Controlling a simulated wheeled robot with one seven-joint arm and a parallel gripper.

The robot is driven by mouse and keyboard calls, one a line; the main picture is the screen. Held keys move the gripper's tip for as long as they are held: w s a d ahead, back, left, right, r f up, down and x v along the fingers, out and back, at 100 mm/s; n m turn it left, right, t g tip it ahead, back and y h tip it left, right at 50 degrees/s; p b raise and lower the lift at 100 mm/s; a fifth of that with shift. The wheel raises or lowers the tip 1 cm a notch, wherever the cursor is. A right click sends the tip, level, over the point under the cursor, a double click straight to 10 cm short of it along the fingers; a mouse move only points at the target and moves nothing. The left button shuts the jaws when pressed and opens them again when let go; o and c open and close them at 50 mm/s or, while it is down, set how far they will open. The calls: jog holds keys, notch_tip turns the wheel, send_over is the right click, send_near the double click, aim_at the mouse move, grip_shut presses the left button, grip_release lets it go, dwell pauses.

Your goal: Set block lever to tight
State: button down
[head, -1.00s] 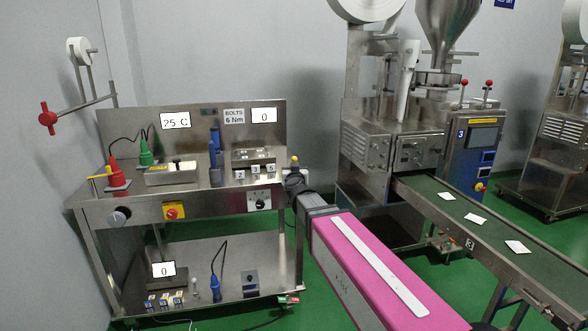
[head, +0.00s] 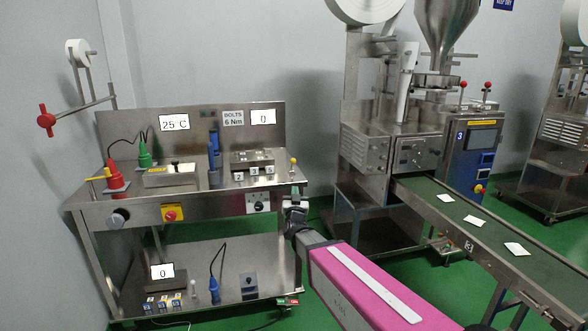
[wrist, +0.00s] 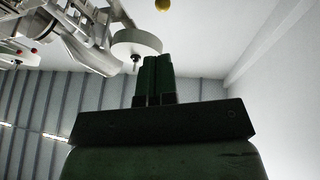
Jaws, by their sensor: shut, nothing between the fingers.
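A lever with a yellow knob (head: 293,161) stands nearly upright at the right end of the steel bench, beside a metal block with numbered tags (head: 253,163). Its tight marking is not readable. The yellow knob also shows at the top edge of the wrist view (wrist: 163,5), beyond the fingertips. My gripper (head: 295,192) is at the bench's right edge, just below the knob and apart from it. In the wrist view its green fingers (wrist: 155,62) are together and empty. The lever's lower end is hard to make out behind my gripper.
A conveyor (head: 440,207) with white packets runs at right. Green floor lies between.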

aim_at(294, 163)
jog(key=shift+s+a+f, duration=0.1)
jog(key=shift+s, duration=0.05)
jog(key=x, duration=1.4)
jog(key=shift+a, duration=0.1)
